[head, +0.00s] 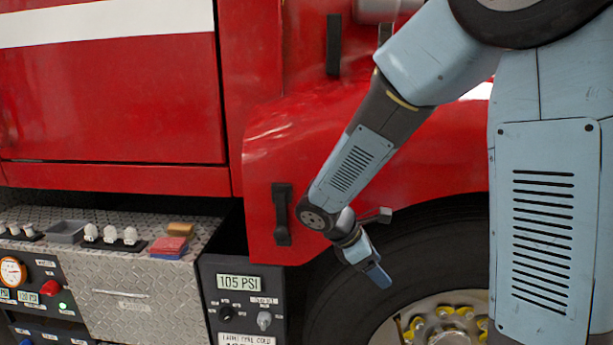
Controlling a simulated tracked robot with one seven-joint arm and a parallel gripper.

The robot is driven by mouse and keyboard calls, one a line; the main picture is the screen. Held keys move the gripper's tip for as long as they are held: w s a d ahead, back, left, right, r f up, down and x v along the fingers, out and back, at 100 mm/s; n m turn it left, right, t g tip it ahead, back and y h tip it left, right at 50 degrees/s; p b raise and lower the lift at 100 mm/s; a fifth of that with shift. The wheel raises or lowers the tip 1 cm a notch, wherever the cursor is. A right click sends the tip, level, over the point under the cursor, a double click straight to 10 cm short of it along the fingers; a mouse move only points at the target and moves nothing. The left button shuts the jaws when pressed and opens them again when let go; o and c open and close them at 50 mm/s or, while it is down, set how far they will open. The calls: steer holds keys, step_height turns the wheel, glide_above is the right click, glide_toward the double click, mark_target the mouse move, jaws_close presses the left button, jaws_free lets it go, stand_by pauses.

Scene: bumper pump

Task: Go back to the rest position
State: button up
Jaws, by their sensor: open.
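My gripper (366,262) hangs at the end of my blue and grey arm, right of the middle of the head view. It points down and to the right, in front of the red fender and the top of the black tyre (430,240). It is open, and I see nothing between its fingers. Whether it is clear of the tyre or near to it, I cannot tell from this view.
A red truck body (110,100) fills the back. At the lower left, a diamond-plate bumper (140,305) bears a grey tray (66,232), white knobs and red pads (170,246). A panel reading 105 PSI (240,283) stands beside the wheel. Black handles (282,214) stick out from the fender.

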steer(key=s+d+r+m+t+y, duration=0.2)
steer(key=s+d+r+m+y, duration=0.1)
steer(key=s+r+m, duration=0.4)
steer(key=s+d+r+m+t+y, duration=0.2)
steer(key=s+d+r+m+y, duration=0.2)
steer(key=s+r+m, duration=0.3)
step_height(320, 180, up, 3)
steer(key=d+m, duration=0.1)
steer(key=m, duration=0.3)
steer(key=shift+s+f+m+t+y, duration=0.15)
steer(key=shift+s+m+t+y, duration=0.15)
